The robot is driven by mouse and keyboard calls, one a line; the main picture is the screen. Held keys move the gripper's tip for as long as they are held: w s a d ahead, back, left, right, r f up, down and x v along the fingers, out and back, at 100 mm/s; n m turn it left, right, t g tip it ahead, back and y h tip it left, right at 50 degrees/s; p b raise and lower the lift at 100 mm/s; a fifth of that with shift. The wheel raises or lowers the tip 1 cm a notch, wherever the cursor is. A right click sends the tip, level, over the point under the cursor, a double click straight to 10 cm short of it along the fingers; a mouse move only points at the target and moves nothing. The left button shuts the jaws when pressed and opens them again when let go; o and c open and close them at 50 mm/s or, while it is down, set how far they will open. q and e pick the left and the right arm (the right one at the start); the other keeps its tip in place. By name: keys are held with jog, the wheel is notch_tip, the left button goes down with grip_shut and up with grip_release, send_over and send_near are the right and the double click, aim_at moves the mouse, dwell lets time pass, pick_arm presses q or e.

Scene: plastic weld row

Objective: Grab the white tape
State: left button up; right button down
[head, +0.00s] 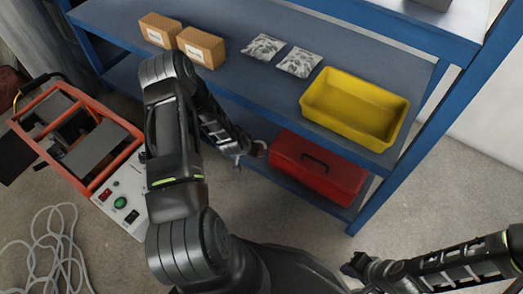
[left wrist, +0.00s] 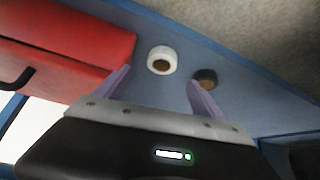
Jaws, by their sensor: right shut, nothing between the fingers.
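The white tape (left wrist: 153,66), a roll with a brown core, lies on the blue lower shelf in the left wrist view. A dark tape roll (left wrist: 207,74) lies to its right. My left gripper (left wrist: 160,88) is open, with its two pale purple fingers apart and nothing between them. The white tape is beyond the fingertips, in line with the gap. In the head view my left arm reaches to the lower shelf, and I cannot make out the white tape there. My right gripper (head: 352,266) is shut and empty at the lower right, away from the shelf.
A red toolbox (head: 318,166) stands on the lower shelf, close beside the tapes. The upper shelf (head: 235,88) overhangs it, carrying a yellow bin (head: 355,126), two cardboard boxes (head: 201,48) and two clear packets (head: 299,62). An orange-framed machine (head: 75,140) stands on the floor at left.

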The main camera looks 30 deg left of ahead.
pick_arm(q)
jog(key=shift+w+a+r, duration=0.1)
jog(key=shift+w+a, duration=0.25)
jog(key=shift+a, duration=0.05)
jog(key=b+x, duration=0.2)
jog(key=x, duration=0.4)
jog(key=shift+f, duration=0.25)
jog(key=shift+w+f, duration=0.1)
jog(key=shift+w, duration=0.1)
jog(key=shift+f, duration=0.1)
jog(key=b+x, duration=0.2)
jog(key=x, duration=0.2)
jog(key=shift+f+b, duration=0.2)
jog(key=shift+b, duration=0.15)
jog(key=shift+w+a+f, duration=0.1)
jog(key=shift+w+f, duration=0.2)
